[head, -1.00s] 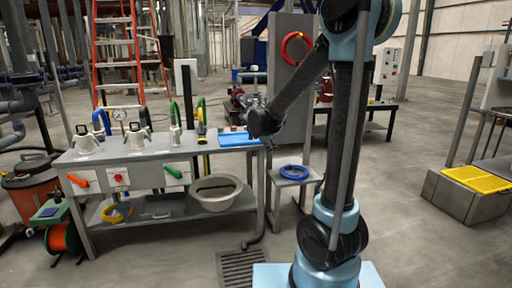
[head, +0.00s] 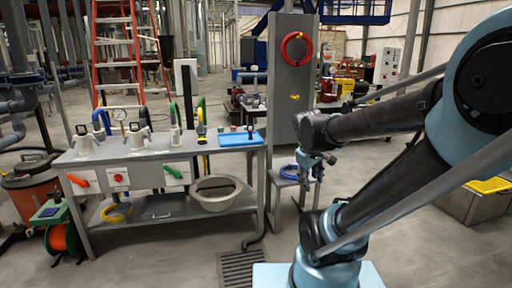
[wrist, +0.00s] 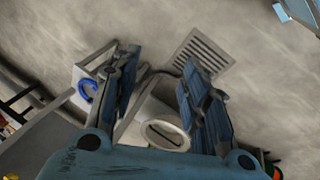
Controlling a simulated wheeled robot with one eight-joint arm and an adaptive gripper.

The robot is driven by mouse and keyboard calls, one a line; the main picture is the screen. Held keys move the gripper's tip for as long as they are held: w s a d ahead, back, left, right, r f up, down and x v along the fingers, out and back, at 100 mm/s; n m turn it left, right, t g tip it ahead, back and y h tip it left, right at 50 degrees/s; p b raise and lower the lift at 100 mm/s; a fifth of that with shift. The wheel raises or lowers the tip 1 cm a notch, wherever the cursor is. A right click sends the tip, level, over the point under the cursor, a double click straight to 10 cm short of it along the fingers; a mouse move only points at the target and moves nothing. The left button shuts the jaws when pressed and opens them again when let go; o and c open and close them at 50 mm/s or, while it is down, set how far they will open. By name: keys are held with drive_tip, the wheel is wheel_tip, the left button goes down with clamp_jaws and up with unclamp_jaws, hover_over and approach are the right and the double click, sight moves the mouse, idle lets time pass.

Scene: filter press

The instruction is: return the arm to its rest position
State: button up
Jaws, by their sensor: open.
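My gripper (head: 314,168) hangs below the arm's end in the head view, in front of the small side table and apart from it. In the wrist view my gripper (wrist: 160,95) shows two blue-grey fingers spread wide with nothing between them. Beyond the fingers lie the floor and a floor grate (wrist: 202,52). My arm is bent out to the right in the head view, its elbow near the right edge.
A workbench (head: 150,152) with valves stands at left, with a blue tray (head: 240,139) on top and a grey basin (head: 215,193) on its shelf. A small table with a blue hose coil (head: 290,172) stands beside it. Floor around the grate (head: 240,270) is clear.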

drive_tip(key=s+f+m+y, duration=0.1)
drive_tip(key=s+f+m, duration=0.1)
drive_tip(key=s, duration=0.3)
drive_tip(key=s+f+m+g+y, duration=0.1)
drive_tip(key=s+f+m, duration=0.2)
drive_tip(key=s, duration=0.3)
drive_tip(key=shift+s+a+f+m, duration=0.2)
drive_tip(key=shift+a+f+m, duration=0.1)
drive_tip(key=shift+a+m, duration=0.25)
drive_tip(key=shift+d, duration=0.1)
